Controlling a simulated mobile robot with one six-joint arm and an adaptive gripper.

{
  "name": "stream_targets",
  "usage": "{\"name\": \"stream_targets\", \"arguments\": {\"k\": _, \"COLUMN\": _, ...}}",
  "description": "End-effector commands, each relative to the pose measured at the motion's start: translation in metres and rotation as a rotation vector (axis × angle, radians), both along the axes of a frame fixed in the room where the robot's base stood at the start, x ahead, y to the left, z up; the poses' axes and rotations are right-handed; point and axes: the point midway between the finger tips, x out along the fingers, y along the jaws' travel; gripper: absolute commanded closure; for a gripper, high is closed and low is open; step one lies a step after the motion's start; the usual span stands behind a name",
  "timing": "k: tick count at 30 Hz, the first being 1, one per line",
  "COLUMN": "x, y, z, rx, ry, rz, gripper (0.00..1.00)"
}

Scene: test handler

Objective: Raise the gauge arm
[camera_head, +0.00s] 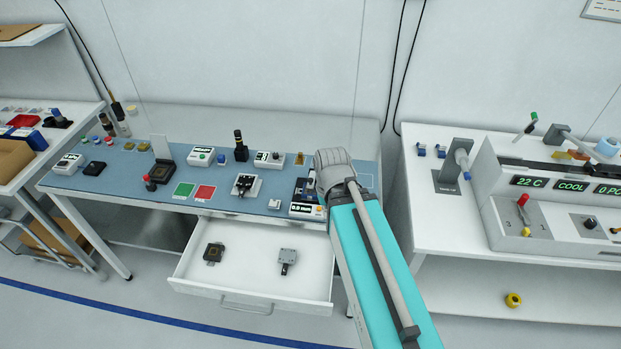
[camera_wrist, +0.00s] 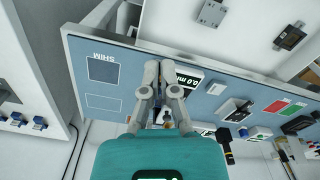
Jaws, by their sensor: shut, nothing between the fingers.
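The thickness gauge (camera_head: 307,210) stands near the right end of the blue mat, and its display reads 0.0 mm. Its dark body and any arm on it are partly covered by my wrist in the head view. In the wrist view my gripper (camera_wrist: 159,68) is shut, with its fingertips close together and nothing between them. The fingertips are right beside the gauge display (camera_wrist: 186,80) and overlap its edge. I cannot tell whether they touch the gauge. The gauge arm itself is not clear, hidden behind my fingers.
The blue mat (camera_head: 125,178) carries several small devices, with green and red pads (camera_head: 204,192) left of the gauge. An open drawer (camera_head: 250,306) juts out below, holding two parts. A marked SHIM square (camera_wrist: 103,69) is bare. A white bench (camera_head: 425,222) stands at the right.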

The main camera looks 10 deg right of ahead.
Motion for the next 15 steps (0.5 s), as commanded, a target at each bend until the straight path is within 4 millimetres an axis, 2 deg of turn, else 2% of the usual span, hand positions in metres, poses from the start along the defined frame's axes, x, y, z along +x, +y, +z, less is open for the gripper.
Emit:
{"name": "stream_targets", "arguments": {"k": 14, "x": 0.0000, "y": 0.0000, "z": 0.0000, "rx": 0.000, "ry": 0.000, "rz": 0.000, "gripper": 1.00}}
{"name": "stream_targets", "arguments": {"k": 15, "x": 0.0001, "y": 0.0000, "z": 0.0001, "rx": 0.000, "ry": 0.000, "rz": 0.000, "gripper": 0.93}}
